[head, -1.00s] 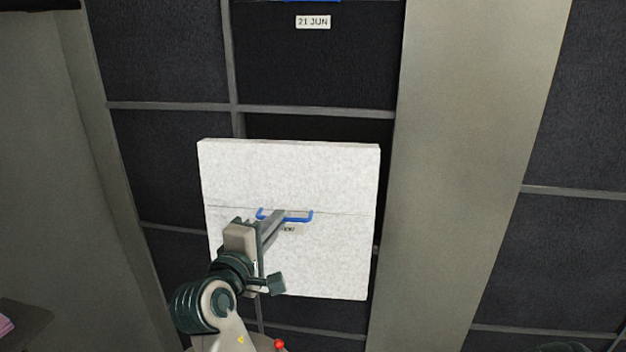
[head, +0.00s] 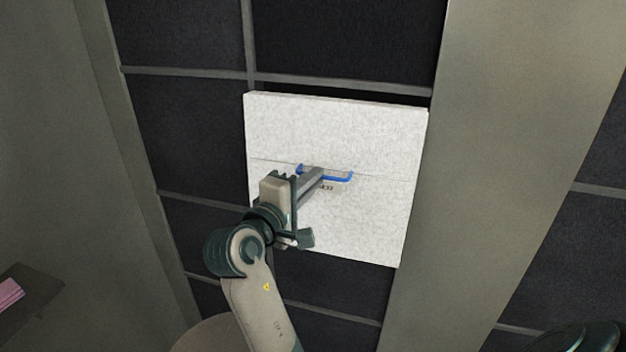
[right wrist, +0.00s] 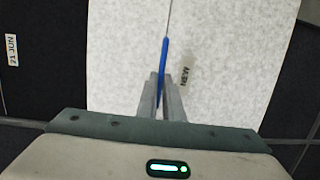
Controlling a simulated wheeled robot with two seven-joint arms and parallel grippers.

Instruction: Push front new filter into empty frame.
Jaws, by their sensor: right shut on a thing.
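The new filter (head: 340,130) is a white speckled square panel with a blue handle (head: 340,177) and a small label. It stands in front of the dark filter wall, over one cell of the frame (head: 340,87). A dark strip of the cell shows above its top edge. How deep it sits is hard to tell. My right gripper (head: 318,174) is shut on the blue handle. In the right wrist view the fingers (right wrist: 163,90) pinch the handle, and the label beside it reads NEW. My left gripper is not in view.
Dark filters (head: 345,40) fill the neighbouring cells; one at the left of the wrist view bears a 21 JUN label (right wrist: 12,50). A wide grey post (head: 480,150) stands close to the right of the new filter. A dark shelf (head: 35,300) with a pink item is at lower left.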

